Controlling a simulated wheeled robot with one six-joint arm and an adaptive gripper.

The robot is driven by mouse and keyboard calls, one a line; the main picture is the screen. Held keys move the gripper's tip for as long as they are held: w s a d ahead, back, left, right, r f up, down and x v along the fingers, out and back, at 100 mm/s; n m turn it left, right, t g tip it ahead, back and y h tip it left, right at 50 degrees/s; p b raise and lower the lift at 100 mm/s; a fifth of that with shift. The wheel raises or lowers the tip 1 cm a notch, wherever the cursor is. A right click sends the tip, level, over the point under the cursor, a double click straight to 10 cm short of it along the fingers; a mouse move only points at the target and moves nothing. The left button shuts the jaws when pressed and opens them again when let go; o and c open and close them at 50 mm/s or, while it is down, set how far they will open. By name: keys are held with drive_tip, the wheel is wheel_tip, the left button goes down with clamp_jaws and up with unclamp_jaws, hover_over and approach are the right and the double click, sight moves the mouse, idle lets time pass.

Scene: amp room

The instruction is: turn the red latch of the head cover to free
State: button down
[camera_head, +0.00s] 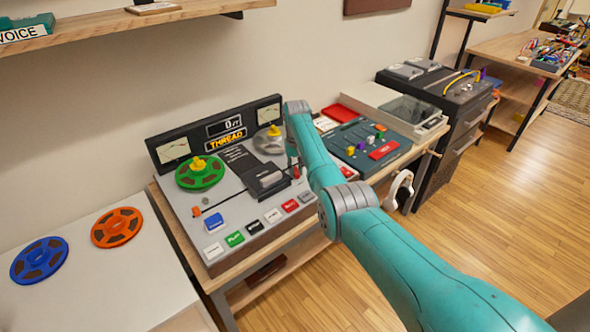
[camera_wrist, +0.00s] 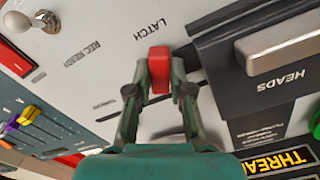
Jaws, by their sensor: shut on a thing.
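The red latch (camera_wrist: 159,62) stands on the grey panel of the tape machine beside the printed word LATCH in the wrist view. My gripper (camera_wrist: 161,78) is shut on the latch, one finger on each side of it. The dark head cover (camera_wrist: 218,45), with a silver bar marked HEADS (camera_wrist: 290,48), is just right of the latch and lies flat. In the head view the cover (camera_head: 262,186) sits mid-deck, and my arm hides part of the deck beside it.
A green reel (camera_head: 200,176) is on the deck's left, with coloured buttons along the front. A silver toggle (camera_wrist: 47,20) stands left of the latch. A mixer (camera_head: 365,146) with faders is to the right. Blue and orange reels lie on the left table.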

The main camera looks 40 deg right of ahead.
sight(297, 169)
drive_tip(key=n, duration=0.4)
drive_tip(key=shift+d+n, duration=0.25)
drive_tip(key=shift+n, duration=0.15)
idle(0.4)
drive_tip(key=c, duration=1)
unclamp_jaws()
drive_tip(key=shift+c, duration=0.2)
wheel_tip(297, 169, up, 12)
